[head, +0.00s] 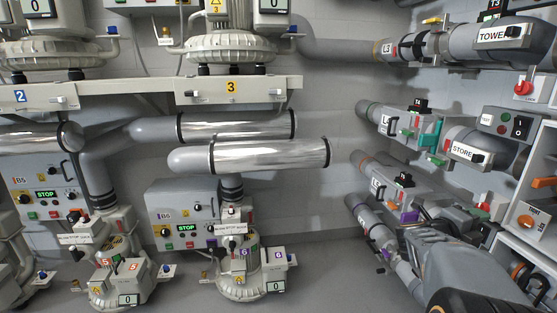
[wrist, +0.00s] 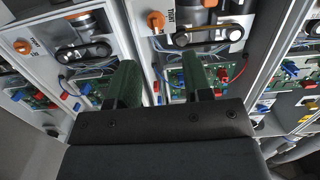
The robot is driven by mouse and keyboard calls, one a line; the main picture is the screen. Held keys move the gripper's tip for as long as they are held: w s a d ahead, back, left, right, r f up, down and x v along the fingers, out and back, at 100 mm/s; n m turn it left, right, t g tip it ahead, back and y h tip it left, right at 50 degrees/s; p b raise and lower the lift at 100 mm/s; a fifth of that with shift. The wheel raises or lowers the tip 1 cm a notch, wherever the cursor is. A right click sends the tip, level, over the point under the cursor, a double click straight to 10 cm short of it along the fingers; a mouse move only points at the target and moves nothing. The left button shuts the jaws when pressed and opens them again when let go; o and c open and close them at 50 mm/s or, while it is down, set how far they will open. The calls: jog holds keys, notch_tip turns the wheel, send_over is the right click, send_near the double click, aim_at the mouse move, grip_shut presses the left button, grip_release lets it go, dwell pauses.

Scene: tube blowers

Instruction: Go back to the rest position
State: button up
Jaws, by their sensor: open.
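My gripper (wrist: 158,85) shows in the wrist view with its two dark green fingers apart and nothing between them. Behind the fingers are open control panels with green circuit boards and coloured parts; I cannot tell whether the fingertips touch anything there. In the head view my arm reaches in from the lower right corner, toward the pipes on the right wall. The gripper's fingers are not clear in that view.
Blower B6's control box (head: 181,216) and blower B5's control box (head: 45,196) both read STOP. A pipe labelled STORE (head: 478,152) and cabinets with an orange handle (head: 541,183) stand close on the right. The floor (head: 330,275) in the middle is clear.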

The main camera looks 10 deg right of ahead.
jog(key=w+a+r+n+t+y+p, duration=0.7)
jog(key=w+a+r+n+t+p, duration=0.3)
jog(key=a+n, duration=0.25)
jog(key=a+r+n+t+y+p, duration=0.1)
jog(key=a+r+n+y+p, duration=0.2)
jog(key=a+n+y+p, duration=0.55)
jog(key=s+a+r+n+g+y+p, duration=0.1)
jog(key=s+a+n+g+y+p, duration=0.1)
jog(key=s+a+n+g+p, duration=0.7)
jog(key=s+a+n, duration=0.4)
jog(key=s+a, duration=0.1)
jog(key=s, duration=0.2)
jog(key=shift+a+n, duration=0.3)
jog(key=shift+a, duration=0.05)
jog(key=shift+s+y, duration=0.1)
jog(key=shift+y, duration=0.15)
